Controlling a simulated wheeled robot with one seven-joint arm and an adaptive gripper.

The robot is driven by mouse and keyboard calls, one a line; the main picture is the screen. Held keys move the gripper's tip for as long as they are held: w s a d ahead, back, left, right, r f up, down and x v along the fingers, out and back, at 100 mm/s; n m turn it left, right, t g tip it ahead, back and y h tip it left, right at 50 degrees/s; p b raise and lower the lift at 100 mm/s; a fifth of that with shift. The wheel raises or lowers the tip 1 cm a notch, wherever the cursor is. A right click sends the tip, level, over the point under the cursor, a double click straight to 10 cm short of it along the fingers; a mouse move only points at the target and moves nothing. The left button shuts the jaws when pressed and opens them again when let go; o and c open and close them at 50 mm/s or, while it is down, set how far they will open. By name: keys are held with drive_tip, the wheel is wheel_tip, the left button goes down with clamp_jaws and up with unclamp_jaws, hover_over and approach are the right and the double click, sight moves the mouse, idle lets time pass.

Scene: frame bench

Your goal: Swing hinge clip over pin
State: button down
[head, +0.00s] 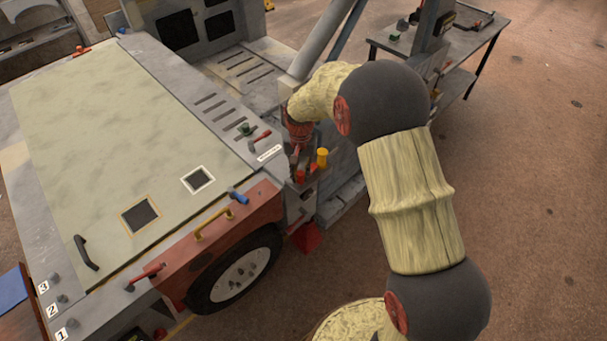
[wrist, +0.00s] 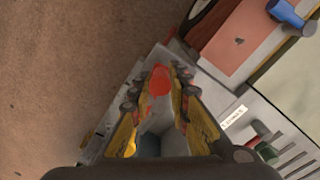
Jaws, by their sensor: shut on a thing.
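My gripper (head: 299,172) is down at the corner of the grey bench frame, beside the red fender. In the wrist view my gripper (wrist: 157,84) has its two yellow-and-black fingers on either side of a rounded red piece (wrist: 160,79), which looks like the hinge clip's handle. The fingers are shut on it. A yellow cylinder (head: 322,158) stands just right of the gripper in the head view. The pin cannot be made out; the fingers and wrist hide much of the spot.
A red-handled lever (head: 260,140) and a green knob (head: 245,129) are on the slotted grey ledge. A blue-ended handle (head: 238,196) and a yellow handle (head: 213,223) are on the red fender above the wheel (head: 243,274).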

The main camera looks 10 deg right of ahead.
drive_tip(key=shift+w+a+m, duration=0.2)
drive_tip(key=shift+w+m, duration=0.1)
drive_tip(key=shift+m, duration=0.4)
drive_tip(key=c, duration=1.7)
unclamp_jaws()
drive_tip(key=shift+o, duration=0.2)
drive_tip(key=shift+r, duration=0.15)
wheel_tip(320, 180, up, 12)
